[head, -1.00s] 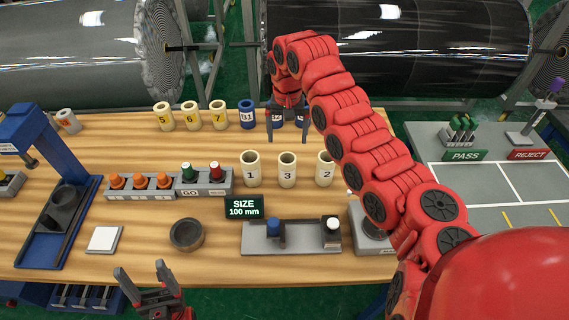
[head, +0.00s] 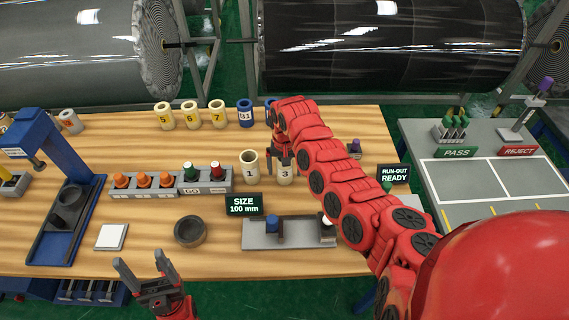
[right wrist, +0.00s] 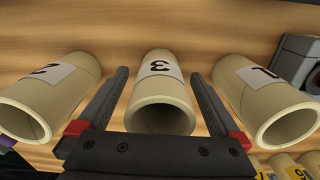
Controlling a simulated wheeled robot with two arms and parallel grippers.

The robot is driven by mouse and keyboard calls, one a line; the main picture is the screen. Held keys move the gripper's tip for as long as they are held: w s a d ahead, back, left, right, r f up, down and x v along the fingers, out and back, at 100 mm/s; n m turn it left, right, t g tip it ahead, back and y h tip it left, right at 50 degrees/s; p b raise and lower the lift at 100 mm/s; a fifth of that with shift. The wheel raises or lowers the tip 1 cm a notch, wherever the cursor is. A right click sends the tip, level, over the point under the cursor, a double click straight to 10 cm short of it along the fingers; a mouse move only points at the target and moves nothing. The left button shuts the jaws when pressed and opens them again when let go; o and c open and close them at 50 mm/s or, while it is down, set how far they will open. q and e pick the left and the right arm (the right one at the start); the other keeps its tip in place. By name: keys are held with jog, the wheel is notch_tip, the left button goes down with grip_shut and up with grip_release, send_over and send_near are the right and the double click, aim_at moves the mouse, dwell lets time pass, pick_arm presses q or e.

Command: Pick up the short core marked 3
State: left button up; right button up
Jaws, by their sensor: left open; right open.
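The short core marked 3 (head: 285,177) is a cream tube standing upright on the wooden table, partly hidden by my right gripper in the head view. My right gripper (head: 281,160) is open at its top. In the right wrist view, core 3 (right wrist: 158,92) sits between the two open fingers of the gripper (right wrist: 160,75), with a visible gap on each side. Core 1 (head: 249,168) stands to its left in the head view. Core 2 (right wrist: 52,96) shows in the wrist view; my arm hides it in the head view. My left gripper (head: 141,262) is open and empty near the table's front edge.
Several yellow-labelled cores (head: 190,114) and blue cores (head: 245,113) stand behind. A button panel (head: 170,182) is left of core 1. A size display (head: 244,205) and a grey fixture (head: 290,238) lie in front. A bare strip of table lies behind the panel.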

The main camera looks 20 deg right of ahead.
jog(key=shift+f, duration=0.85)
jog(key=c, duration=1.5)
jog(key=shift+r, duration=0.1)
